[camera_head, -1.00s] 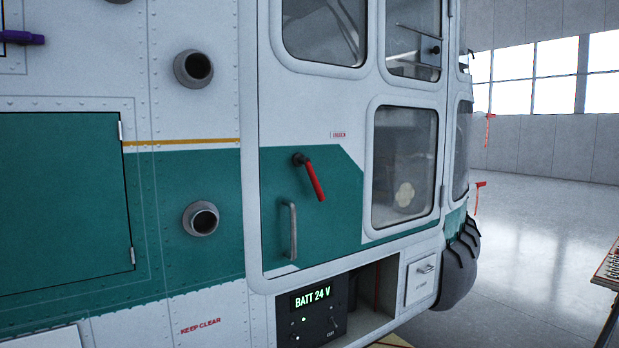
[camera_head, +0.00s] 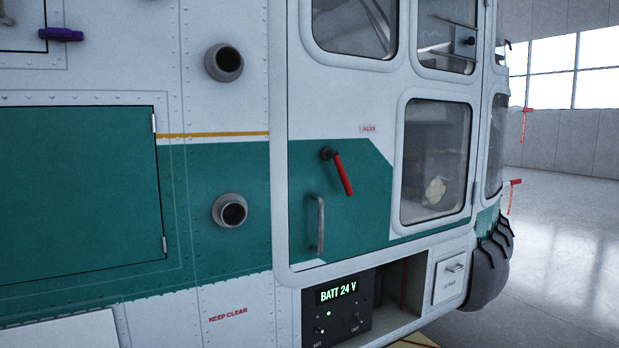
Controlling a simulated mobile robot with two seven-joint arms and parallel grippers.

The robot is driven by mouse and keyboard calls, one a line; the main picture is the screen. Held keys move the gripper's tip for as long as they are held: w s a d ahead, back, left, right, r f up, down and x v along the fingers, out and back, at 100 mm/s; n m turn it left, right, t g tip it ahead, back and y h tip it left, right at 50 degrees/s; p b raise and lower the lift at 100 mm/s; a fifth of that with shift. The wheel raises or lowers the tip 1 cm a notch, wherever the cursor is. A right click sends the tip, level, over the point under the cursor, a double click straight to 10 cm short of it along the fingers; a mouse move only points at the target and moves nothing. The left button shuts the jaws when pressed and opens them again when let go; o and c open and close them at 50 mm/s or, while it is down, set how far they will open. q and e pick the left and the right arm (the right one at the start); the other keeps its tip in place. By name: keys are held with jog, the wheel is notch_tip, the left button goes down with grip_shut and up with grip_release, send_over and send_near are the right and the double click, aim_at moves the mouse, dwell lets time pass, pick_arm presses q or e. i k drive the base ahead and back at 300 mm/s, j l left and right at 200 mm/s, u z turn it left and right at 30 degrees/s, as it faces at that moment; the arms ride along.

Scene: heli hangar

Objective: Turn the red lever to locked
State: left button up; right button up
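The red lever (camera_head: 343,175) is on the helicopter door, on the green panel. It hangs from a dark pivot (camera_head: 328,154) and slants down and to the right. A small red label (camera_head: 368,128), too small to read surely, is above and to the right of it. A grey vertical grab handle (camera_head: 320,223) is below the lever on the same door (camera_head: 300,100). Neither of my grippers is in view, and nothing touches the lever.
An open bay below the door holds a battery panel (camera_head: 338,308) reading "BATT 24 V". Two round ports (camera_head: 224,63) stick out left of the door. A small white latch box (camera_head: 449,281) is at lower right. Open hangar floor (camera_head: 565,270) lies to the right.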

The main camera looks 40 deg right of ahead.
aim_at(328, 153)
jog(key=l+u, duration=0.25)
jog(key=u, duration=0.15)
jog(key=l+u, duration=0.2)
jog(key=u, duration=0.2)
jog(key=l+u, duration=0.25)
jog(key=u, duration=0.15)
jog(key=k+l+u, duration=0.3)
jog(key=l, duration=0.2)
jog(key=k+l+u, duration=0.3)
jog(key=l, duration=0.15)
jog(key=k+l+u, duration=0.1)
jog(key=k+l, duration=0.2)
jog(key=l, duration=0.15)
jog(key=k+l+u, duration=0.15)
jog(key=l, duration=0.3)
jog(key=k, duration=0.1)
